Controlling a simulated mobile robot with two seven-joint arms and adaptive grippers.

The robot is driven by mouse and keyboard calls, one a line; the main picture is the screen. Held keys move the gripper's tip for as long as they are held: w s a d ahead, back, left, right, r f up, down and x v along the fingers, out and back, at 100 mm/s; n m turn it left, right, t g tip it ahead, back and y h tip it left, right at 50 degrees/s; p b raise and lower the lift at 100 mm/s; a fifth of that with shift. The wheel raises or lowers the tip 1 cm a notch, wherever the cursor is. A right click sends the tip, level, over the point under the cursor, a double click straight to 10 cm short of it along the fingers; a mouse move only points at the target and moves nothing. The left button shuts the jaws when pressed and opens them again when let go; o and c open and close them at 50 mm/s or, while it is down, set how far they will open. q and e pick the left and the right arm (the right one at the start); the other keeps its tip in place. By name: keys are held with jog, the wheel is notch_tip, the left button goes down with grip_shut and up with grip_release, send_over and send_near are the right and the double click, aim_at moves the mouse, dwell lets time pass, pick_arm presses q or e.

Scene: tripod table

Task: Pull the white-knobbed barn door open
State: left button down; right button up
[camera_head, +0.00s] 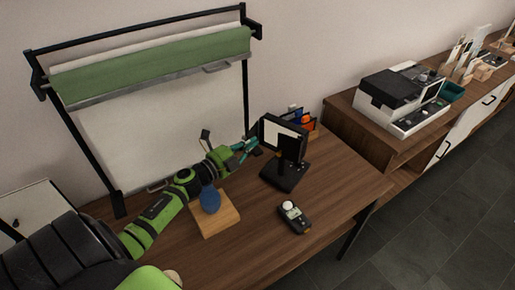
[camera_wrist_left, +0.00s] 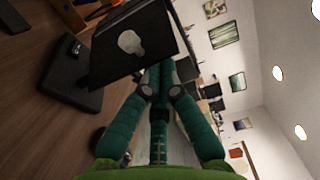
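A black panel lamp (camera_head: 284,178) stands on a square black base on the wooden table, with dark flaps around a pale face. In the left wrist view, a dark flap (camera_wrist_left: 108,57) fills the upper left. It carries a white bulb-shaped patch (camera_wrist_left: 131,42); I cannot tell whether this is the knob. My left gripper (camera_head: 247,147), with teal fingers, is just left of the lamp. Its fingers (camera_wrist_left: 160,78) reach forward beside the flap in the wrist view. I see nothing held, and contact is unclear. The fingertip gap is too small to judge. My right gripper is not seen.
A wooden block with a blue disc (camera_head: 210,200) sits below my left forearm. A handheld meter with a white dome (camera_head: 292,215) lies in front of the lamp. A backdrop frame (camera_head: 245,80) stands behind. A printer-like machine (camera_head: 402,98) is on the right cabinet.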

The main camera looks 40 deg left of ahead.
pick_arm(q)
jog(key=a+m+h+b, duration=0.1)
jog(key=a+m+g+h+b, duration=0.1)
jog(key=h+b, duration=0.1)
jog(key=shift+s+a+f, duration=0.1)
jog(key=shift+s+a, duration=0.1)
jog(key=shift+a, duration=0.15)
dwell(0.6)
